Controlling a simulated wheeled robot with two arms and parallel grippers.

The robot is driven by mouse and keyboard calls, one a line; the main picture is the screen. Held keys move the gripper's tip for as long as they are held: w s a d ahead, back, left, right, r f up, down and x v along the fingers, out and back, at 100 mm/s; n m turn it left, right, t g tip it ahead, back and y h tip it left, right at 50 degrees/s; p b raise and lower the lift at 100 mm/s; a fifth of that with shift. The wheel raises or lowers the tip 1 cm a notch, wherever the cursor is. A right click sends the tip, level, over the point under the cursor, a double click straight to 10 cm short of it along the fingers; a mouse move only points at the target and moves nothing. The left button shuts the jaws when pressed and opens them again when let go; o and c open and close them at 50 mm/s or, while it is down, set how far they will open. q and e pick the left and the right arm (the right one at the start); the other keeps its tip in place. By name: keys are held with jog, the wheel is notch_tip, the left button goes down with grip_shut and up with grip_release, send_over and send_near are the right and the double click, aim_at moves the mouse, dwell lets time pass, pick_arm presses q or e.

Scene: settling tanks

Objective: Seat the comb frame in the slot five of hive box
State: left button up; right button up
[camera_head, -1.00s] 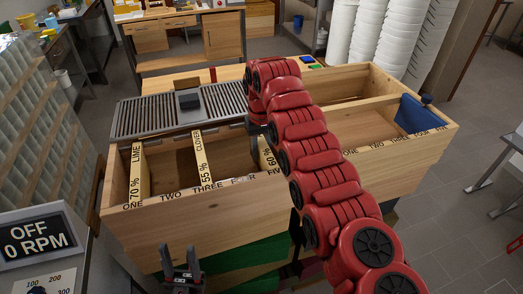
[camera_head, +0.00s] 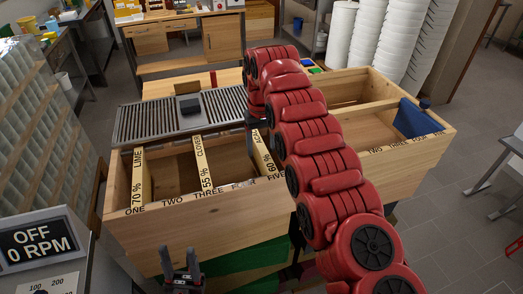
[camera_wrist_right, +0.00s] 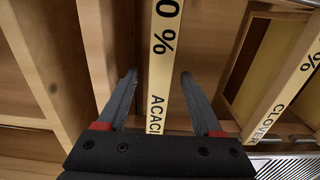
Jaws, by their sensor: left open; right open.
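The hive box (camera_head: 190,225) is a long open wooden box with slot words along its near rim. A comb frame with a pale top bar marked "60 %" (camera_head: 265,156) has its near end at the word FIVE; my right arm covers part of it. In the right wrist view its top bar (camera_wrist_right: 162,60) reads "ACACI". My right gripper (camera_wrist_right: 158,75) is open, with one finger on each side of this bar and visible gaps. In the head view the right gripper (camera_head: 256,122) is mostly hidden. My left gripper (camera_head: 181,262) is open and empty in front of the box.
The lime frame (camera_head: 138,180) is at ONE and the clover frame (camera_head: 202,165) at THREE. A slatted metal grid (camera_head: 150,118) lies behind them with a dark block (camera_head: 190,104). A blue object (camera_head: 415,120) hangs at the box's right end.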

notch_tip(320, 180, up, 13)
jog(key=p, duration=1.1)
jog(key=shift+r, duration=0.2)
jog(key=shift+f, duration=0.1)
